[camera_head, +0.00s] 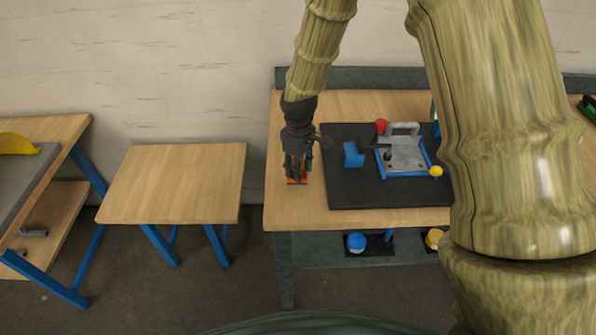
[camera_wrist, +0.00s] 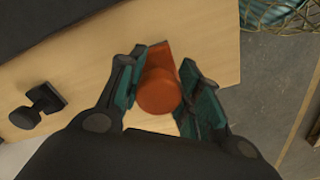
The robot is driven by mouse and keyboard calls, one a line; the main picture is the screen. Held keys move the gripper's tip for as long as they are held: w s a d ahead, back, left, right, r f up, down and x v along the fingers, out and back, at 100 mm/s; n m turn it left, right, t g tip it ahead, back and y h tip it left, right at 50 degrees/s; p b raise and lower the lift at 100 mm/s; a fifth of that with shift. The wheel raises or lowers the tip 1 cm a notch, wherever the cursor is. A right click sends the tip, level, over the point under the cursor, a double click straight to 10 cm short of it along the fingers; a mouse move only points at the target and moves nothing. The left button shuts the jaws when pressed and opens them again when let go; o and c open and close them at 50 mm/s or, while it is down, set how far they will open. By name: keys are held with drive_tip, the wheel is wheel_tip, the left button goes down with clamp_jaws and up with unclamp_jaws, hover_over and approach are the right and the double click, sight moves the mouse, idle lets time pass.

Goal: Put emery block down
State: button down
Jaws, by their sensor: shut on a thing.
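My gripper (camera_head: 297,170) is shut on an orange block with a round knob, which I take to be the emery block (camera_head: 297,181). In the wrist view the orange block (camera_wrist: 158,92) sits between the two teal finger pads of my gripper (camera_wrist: 160,75), gripped by its knob. It is low over the left part of the wooden bench (camera_head: 285,215), left of the black mat (camera_head: 345,195). I cannot tell whether its underside touches the bench top.
The black mat holds a blue block (camera_head: 353,155) and a grey and blue fixture (camera_head: 405,157) with red and yellow knobs. A black knobbed piece (camera_wrist: 38,105) stands on the wood in the wrist view. A bare wooden table (camera_head: 180,185) stands left, across a gap.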

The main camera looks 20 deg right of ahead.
drive_tip(key=shift+f+p, duration=0.95)
drive_tip(key=shift+f, duration=0.75)
drive_tip(key=shift+f, duration=0.15)
drive_tip(key=c, duration=1)
unclamp_jaws()
drive_tip(key=shift+r+b, duration=2.15)
drive_tip(key=shift+r, duration=4)
